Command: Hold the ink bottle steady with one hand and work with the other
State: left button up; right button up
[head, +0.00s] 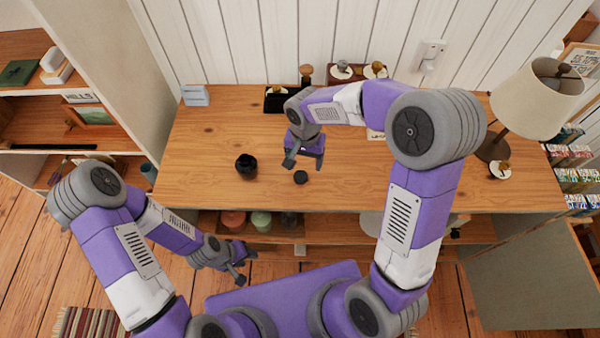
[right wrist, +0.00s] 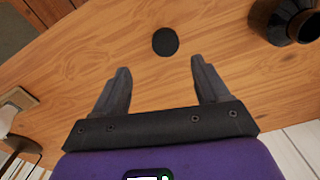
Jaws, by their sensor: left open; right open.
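The black ink bottle (head: 246,166) stands on the wooden desk (head: 200,150), left of centre. In the right wrist view the bottle (right wrist: 285,18) is partly cut off at the upper right, its round dark neck showing. A small round black disc (head: 300,177), which looks like a cap, lies on the desk right of the bottle; it also shows in the right wrist view (right wrist: 165,41). My right gripper (head: 305,166) is open and empty over the desk, its fingertips pointing towards the disc without enclosing it. My left gripper (head: 245,268) is open and empty in front of the desk, below its top.
A lamp (head: 535,100) stands at the desk's right end. A black box (head: 290,100), a small blue-grey stand (head: 195,95) and stamp-like knobbed things (head: 342,70) are along the back. Several pots stand on the shelf below (head: 260,221). The desk's left part is clear.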

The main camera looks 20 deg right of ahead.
aim_at(301, 175)
jog(key=shift+w+f+b, duration=0.1)
jog(key=shift+f+b, duration=0.2)
jog(key=shift+f, duration=0.95)
jog(key=shift+f, duration=0.1)
jog(key=f, duration=0.1)
jog(key=f+b, duration=0.1)
jog(key=f, duration=0.1)
jog(key=a+f+b, duration=0.1)
jog(key=f, duration=0.1)
jog(key=c, duration=1.1)
